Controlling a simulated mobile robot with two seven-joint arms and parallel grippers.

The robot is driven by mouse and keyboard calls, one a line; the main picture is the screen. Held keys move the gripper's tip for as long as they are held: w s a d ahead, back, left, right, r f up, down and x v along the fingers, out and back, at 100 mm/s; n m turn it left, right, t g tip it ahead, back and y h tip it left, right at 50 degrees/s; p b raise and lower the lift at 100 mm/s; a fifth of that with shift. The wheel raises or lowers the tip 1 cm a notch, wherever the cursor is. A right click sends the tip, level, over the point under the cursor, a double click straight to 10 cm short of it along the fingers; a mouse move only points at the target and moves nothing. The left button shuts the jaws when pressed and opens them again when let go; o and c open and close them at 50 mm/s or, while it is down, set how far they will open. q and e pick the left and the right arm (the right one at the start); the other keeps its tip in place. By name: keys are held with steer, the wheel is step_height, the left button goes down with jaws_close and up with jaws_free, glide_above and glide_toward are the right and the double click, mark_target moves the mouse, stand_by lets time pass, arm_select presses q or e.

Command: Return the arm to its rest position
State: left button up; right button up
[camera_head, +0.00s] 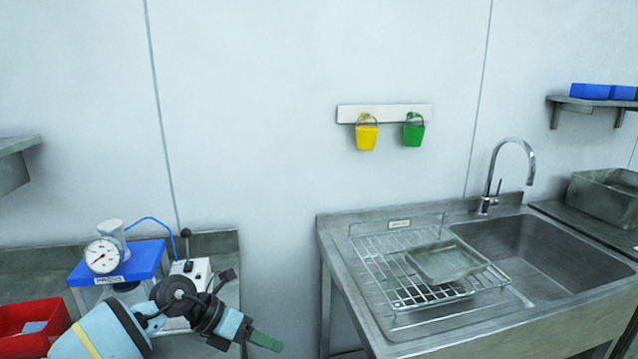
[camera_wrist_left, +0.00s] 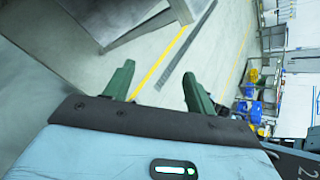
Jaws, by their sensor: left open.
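My left arm (camera_head: 105,335) comes in from the lower left of the head view, in front of the bench. My left gripper (camera_head: 265,342) is low in that view, in the gap between the bench and the sink unit, with its green fingers pointing right and slightly down. In the left wrist view my left gripper (camera_wrist_left: 158,72) shows two green fingers spread apart, with nothing between them. Beyond them is the pale floor. My right arm and gripper are not in either view.
The bench (camera_head: 222,243) carries a blue-topped device with a gauge (camera_head: 102,255), a switch box (camera_head: 190,272) and a red bin (camera_head: 30,320). The sink unit (camera_head: 330,240) holds a wire rack (camera_head: 375,262) with a grey tray (camera_head: 447,260).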

arm_select(q)
steer(key=s+d+r+n+t+h, duration=0.5)
steer(key=d+r+n+t+h, duration=0.15)
steer(key=n+t, duration=0.65)
steer(key=s+a+f+n+g+y, duration=0.1)
steer(key=s+a+f+n+y, duration=0.4)
steer(key=a+f+n+y, duration=0.5)
steer(key=s+a+f+n+g+y, duration=0.1)
steer(key=s+a+f+n+y, duration=0.45)
steer(key=n, duration=0.75)
steer(key=s+a+f+n+g, duration=0.1)
steer(key=s+f+n+g, duration=0.2)
steer(key=s, duration=0.5)
steer(key=s+a+f+g, duration=0.15)
steer(key=s+g, duration=0.25)
steer(key=s, duration=0.5)
steer(key=s+f+n+g, duration=0.2)
steer(key=s+f+g, duration=0.2)
steer(key=s, duration=0.4)
steer(key=w+d+f+t+h, duration=0.1)
steer(key=w+d+f+t, duration=0.1)
steer(key=w+f+t, duration=0.4)
steer(key=shift+w+f+t, duration=0.15)
steer(key=shift+f+t, duration=0.65)
steer(key=shift+f, duration=0.8)
